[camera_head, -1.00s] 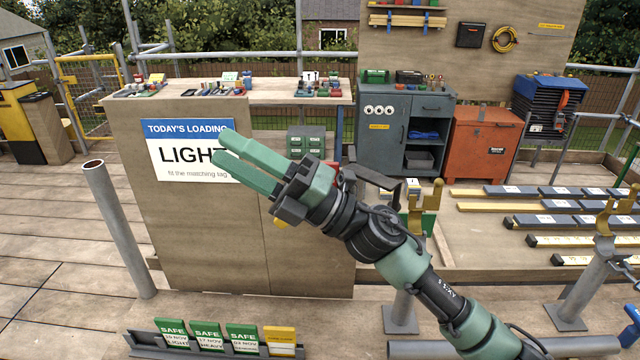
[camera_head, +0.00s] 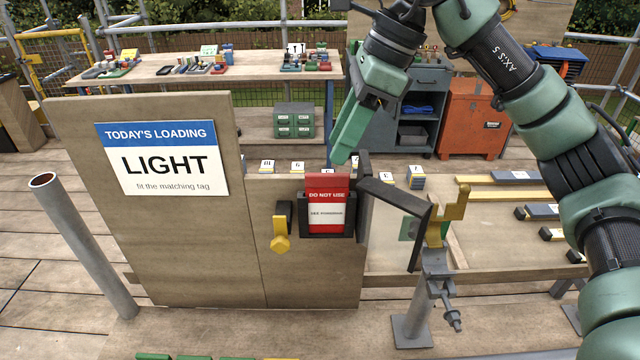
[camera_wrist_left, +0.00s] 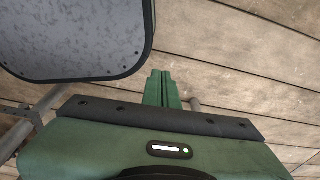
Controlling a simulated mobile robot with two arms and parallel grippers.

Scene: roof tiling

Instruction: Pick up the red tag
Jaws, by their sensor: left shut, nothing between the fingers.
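The red tag (camera_head: 326,190), lettered "DO NOT USE" with a white lower panel, stands upright in a black holder (camera_head: 348,222) on the right part of the wooden panel in the head view. My right gripper (camera_head: 342,157) points down, its green fingertips just above and slightly right of the tag's top edge. It does not hold the tag. Its fingers overlap from this side, so their gap cannot be judged. My left gripper (camera_wrist_left: 163,90) shows only in the left wrist view, its green fingers together and empty, over wooden boards.
A "LIGHT" sign (camera_head: 163,160) is on the panel. A grey pole (camera_head: 85,245) stands at left. Tag tops show at the bottom edge.

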